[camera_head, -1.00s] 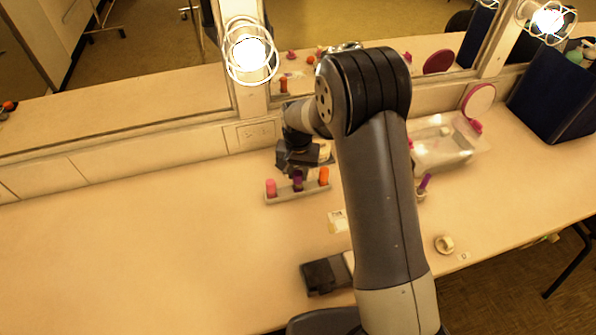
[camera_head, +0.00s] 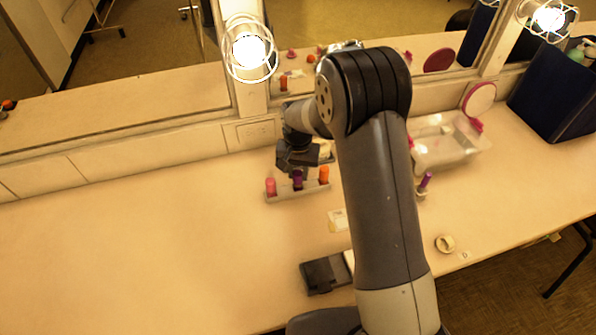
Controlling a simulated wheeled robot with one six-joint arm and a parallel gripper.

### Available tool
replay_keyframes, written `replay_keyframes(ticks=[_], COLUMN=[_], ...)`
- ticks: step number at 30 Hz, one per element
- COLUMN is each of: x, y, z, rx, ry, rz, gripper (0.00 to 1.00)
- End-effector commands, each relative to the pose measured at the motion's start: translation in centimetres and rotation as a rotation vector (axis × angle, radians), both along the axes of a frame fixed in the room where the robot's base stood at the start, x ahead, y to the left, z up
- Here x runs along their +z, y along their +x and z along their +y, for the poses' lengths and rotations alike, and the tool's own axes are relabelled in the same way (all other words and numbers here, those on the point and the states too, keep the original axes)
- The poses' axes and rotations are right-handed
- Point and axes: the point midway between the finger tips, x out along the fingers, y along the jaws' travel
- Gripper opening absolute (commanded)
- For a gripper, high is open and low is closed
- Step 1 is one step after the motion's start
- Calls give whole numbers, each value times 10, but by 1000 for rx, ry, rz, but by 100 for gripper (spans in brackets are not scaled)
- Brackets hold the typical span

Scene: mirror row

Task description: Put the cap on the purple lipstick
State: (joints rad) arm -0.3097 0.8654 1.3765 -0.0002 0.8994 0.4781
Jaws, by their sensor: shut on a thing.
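A pale rack (camera_head: 283,197) on the table holds three upright lipsticks: a pink one (camera_head: 271,187) at left, the purple lipstick (camera_head: 297,182) in the middle and an orange one (camera_head: 324,175) at right. My gripper (camera_head: 297,170) points down right above the purple lipstick and is shut on a small dark piece, seemingly the cap. The cap is mostly hidden by the dark fingers. I cannot tell whether it touches the lipstick.
Another purple stick (camera_head: 425,181) stands in a small holder right of my arm. A clear box (camera_head: 450,150), a round pink mirror (camera_head: 479,99), a tape roll (camera_head: 445,243) and a dark flat case (camera_head: 325,275) lie around. The table's left side is clear.

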Motion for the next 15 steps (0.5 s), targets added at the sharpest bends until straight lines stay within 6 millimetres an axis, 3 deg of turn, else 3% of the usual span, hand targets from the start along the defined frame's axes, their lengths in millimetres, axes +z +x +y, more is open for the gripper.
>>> replay_keyframes(ticks=[15], x=[-4], y=[0], z=[0], rx=[0], ry=[0], rz=[0], gripper=[6])
